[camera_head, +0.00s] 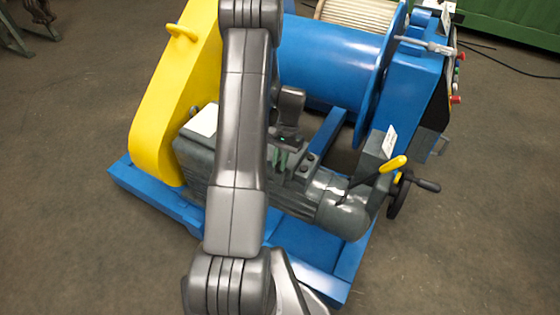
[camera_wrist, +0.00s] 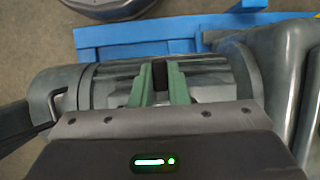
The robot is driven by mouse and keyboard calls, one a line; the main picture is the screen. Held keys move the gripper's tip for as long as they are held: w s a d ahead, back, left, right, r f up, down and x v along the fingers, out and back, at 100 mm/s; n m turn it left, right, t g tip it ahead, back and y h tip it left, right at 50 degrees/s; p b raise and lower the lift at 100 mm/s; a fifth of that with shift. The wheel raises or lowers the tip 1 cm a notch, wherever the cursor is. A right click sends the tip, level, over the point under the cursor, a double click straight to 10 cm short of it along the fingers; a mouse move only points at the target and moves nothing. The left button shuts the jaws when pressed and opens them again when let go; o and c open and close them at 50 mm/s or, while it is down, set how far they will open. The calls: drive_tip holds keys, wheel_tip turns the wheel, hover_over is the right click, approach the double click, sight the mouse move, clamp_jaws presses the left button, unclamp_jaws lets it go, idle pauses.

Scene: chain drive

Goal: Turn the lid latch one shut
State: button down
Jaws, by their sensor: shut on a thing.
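My gripper (camera_wrist: 161,84) has two green fingers, shut on a small dark piece (camera_wrist: 160,76) between them, which I take to be lid latch one. It sits over the ribbed top of the grey motor body (camera_wrist: 105,86). In the head view, my gripper (camera_head: 281,160) is mostly behind my arm, low at the grey motor (camera_head: 345,207), and its green fingers barely show. The latch itself cannot be made out in that view, and its turn angle cannot be read in either view.
A yellow chain guard (camera_head: 170,90) stands left and a blue drum (camera_head: 325,65) behind. A yellow-handled lever (camera_head: 393,164) and a black handwheel (camera_head: 399,195) stick out on the right. The blue base frame (camera_head: 160,205) runs underneath. Open floor lies in front.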

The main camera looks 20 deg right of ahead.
idle(0.4)
drive_tip(key=c, duration=1.4)
unclamp_jaws()
drive_tip(key=shift+r, duration=0.1)
drive_tip(key=p+v, duration=0.1)
drive_tip(key=v, duration=1.2)
drive_tip(key=shift+r, duration=0.35)
drive_tip(key=shift+w, duration=0.15)
drive_tip(key=b+x, duration=0.1)
drive_tip(key=x, duration=1.3)
drive_tip(key=shift+d, duration=0.15)
drive_tip(key=shift+r, duration=0.1)
